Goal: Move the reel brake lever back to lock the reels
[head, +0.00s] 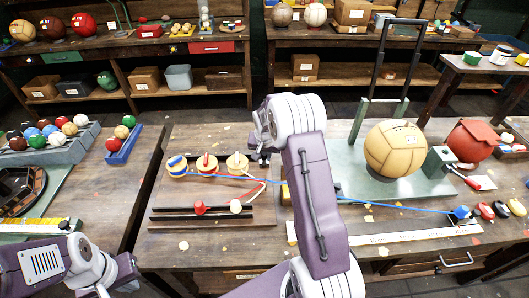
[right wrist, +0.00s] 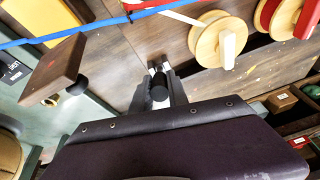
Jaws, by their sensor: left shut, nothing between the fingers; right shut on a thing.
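My right gripper (head: 262,156) is over the far middle of the workbench, right of the reels. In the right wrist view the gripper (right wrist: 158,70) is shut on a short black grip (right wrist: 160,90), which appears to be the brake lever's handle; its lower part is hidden. Three pale wooden reels stand in a row: one with blue and yellow (head: 177,166), one with a red handle (head: 207,164), one with a pale handle (head: 237,163). The pale-handled reel (right wrist: 218,40) also shows in the right wrist view. My left gripper (head: 118,280) is shut and empty at the lower left.
A blue line (head: 400,208) runs across the bench. A large tan ball (head: 395,148) rests on a green base right of my right arm. A red knob (head: 199,207) and a white knob (head: 236,206) stand before the reels. Trays of small balls (head: 60,150) are left.

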